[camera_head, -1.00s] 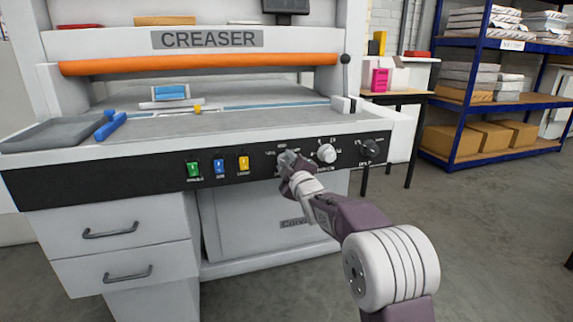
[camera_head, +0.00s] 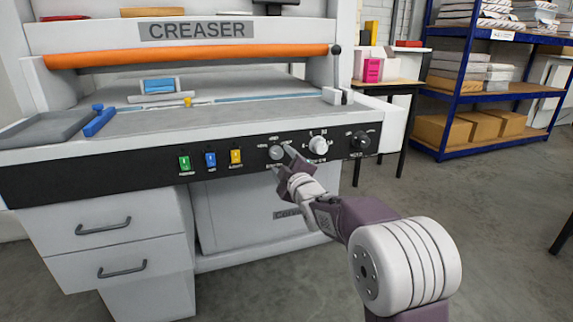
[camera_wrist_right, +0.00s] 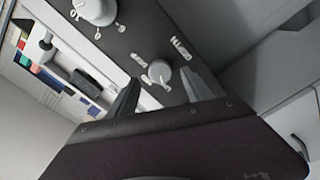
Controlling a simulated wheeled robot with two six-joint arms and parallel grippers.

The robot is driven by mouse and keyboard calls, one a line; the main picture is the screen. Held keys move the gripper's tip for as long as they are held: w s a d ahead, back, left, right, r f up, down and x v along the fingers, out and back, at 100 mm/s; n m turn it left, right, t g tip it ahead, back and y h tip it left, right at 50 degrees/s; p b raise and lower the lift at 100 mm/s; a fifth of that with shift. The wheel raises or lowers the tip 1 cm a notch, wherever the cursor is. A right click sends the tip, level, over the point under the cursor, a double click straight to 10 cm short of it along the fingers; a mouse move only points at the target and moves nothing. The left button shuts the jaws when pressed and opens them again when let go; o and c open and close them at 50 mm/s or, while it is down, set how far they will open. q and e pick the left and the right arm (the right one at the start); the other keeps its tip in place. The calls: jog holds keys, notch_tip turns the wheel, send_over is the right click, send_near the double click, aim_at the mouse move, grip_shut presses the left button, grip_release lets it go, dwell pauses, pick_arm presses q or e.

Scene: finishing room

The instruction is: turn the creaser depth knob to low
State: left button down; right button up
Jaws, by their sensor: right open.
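The creaser's black control panel (camera_head: 130,178) carries a grey knob (camera_head: 277,152) with small labels around it that I cannot read. No lettering that I can read confirms it as the depth knob. My right gripper (camera_head: 284,160) is open, with its fingers spread at the lower right of this knob in the head view. In the right wrist view the knob (camera_wrist_right: 159,72) shows between and beyond the two open fingers (camera_wrist_right: 158,80), with labels on more than one side. I see no grip on it. My left gripper is not in view.
A white knob (camera_head: 318,145) and a black knob (camera_head: 360,141) sit to the right of the grey one. Green (camera_head: 184,163), blue (camera_head: 210,160) and yellow (camera_head: 236,157) switches are to its left. Drawers (camera_head: 118,235) lie below the panel.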

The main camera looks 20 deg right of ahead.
jog(key=shift+s+p, duration=0.3)
jog(key=shift+s, duration=1.85)
jog(key=s+a+f+m+g+p, duration=0.2)
jog(key=s+f+m+g+p, duration=0.35)
jog(key=s+f+g, duration=0.8)
jog(key=s+f+m+g, duration=0.2)
jog(key=s+f+m, duration=0.3)
jog(key=s, duration=0.4)
jog(key=s+f+m+g, duration=0.2)
jog(key=s+f, duration=0.5)
jog(key=s, duration=0.3)
notch_tip(320, 180, up, 38)
jog(key=w+p, duration=0.1)
jog(key=p, duration=3.6)
jog(key=shift+a+t, duration=0.2)
jog(key=shift+t, duration=0.15)
